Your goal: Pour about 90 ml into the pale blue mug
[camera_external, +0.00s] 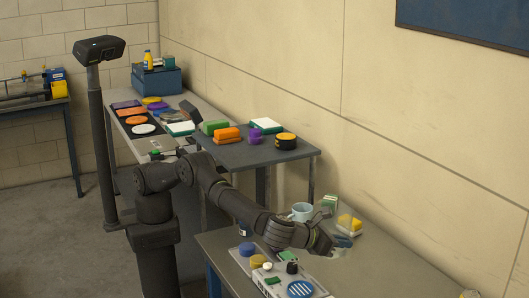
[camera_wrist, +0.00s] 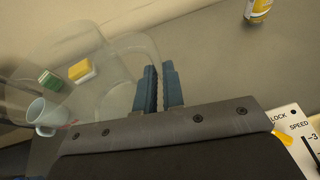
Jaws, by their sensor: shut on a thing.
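The pale blue mug (camera_external: 301,209) stands upright on the front bench, just behind my forearm in the external view. It also shows at the left of the wrist view (camera_wrist: 45,116), partly seen through clear material. My gripper (camera_external: 326,241) is above the bench to the right of the mug. In the wrist view its blue fingers (camera_wrist: 160,88) are shut on a clear, see-through vessel (camera_wrist: 122,62). The vessel extends left from the fingers toward the mug and looks tilted. Its outline is faint, and I cannot tell its liquid level or whether anything is flowing. The mug's inside is not clear.
A yellow-and-white block (camera_wrist: 83,70) and a green-and-white block (camera_wrist: 50,81) lie near the mug. A yellow-labelled can (camera_wrist: 258,9) stands farther off. A control panel (camera_external: 272,281) sits at the bench's front. A raised dark shelf (camera_external: 265,153) holds coloured items behind.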

